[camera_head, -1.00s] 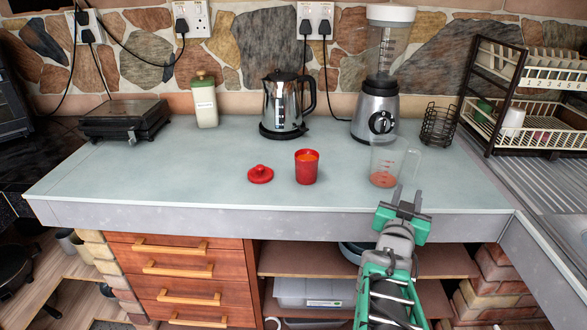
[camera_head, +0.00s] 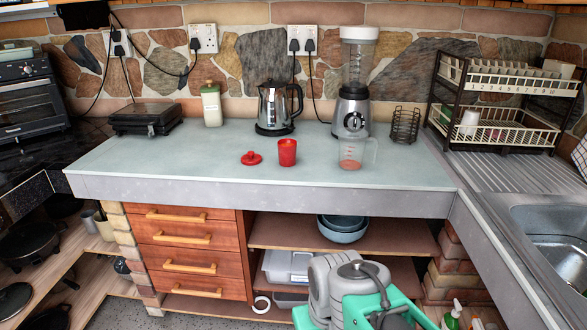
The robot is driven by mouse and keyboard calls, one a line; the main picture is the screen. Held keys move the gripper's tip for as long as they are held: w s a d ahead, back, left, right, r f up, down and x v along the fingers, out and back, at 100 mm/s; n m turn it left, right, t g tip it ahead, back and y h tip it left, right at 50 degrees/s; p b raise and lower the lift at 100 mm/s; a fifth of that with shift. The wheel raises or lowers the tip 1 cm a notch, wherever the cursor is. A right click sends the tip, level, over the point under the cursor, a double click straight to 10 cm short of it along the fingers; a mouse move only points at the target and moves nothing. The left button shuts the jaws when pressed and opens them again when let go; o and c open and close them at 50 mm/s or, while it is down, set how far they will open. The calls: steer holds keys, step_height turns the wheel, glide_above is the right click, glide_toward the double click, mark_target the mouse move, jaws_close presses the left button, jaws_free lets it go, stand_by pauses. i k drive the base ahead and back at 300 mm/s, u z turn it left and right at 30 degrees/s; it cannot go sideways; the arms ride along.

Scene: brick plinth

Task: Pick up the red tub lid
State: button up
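The red tub lid (camera_head: 251,158) lies flat on the pale countertop (camera_head: 200,170), its round knob facing up. A red tub (camera_head: 287,152) stands upright just to its right, apart from it. My arm shows at the bottom right, below the counter's front edge. My gripper is not visible in the head view now, so its state is hidden.
A clear measuring jug (camera_head: 357,153) stands right of the tub. Behind are a kettle (camera_head: 273,108), a blender (camera_head: 352,110), a green-lidded canister (camera_head: 211,104) and a black grill (camera_head: 145,118). A dish rack (camera_head: 495,130) and sink are at right. The counter's front left is clear.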

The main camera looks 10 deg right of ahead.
mark_target(251, 159)
steer(key=z, duration=0.3)
steer(key=k, duration=0.65)
steer(key=z, duration=0.25)
steer(key=i, duration=1.4)
steer(key=u, duration=1.3)
steer(key=i, duration=0.85)
steer(key=u, duration=1)
steer(key=i, duration=0.2)
steer(key=u, duration=0.3)
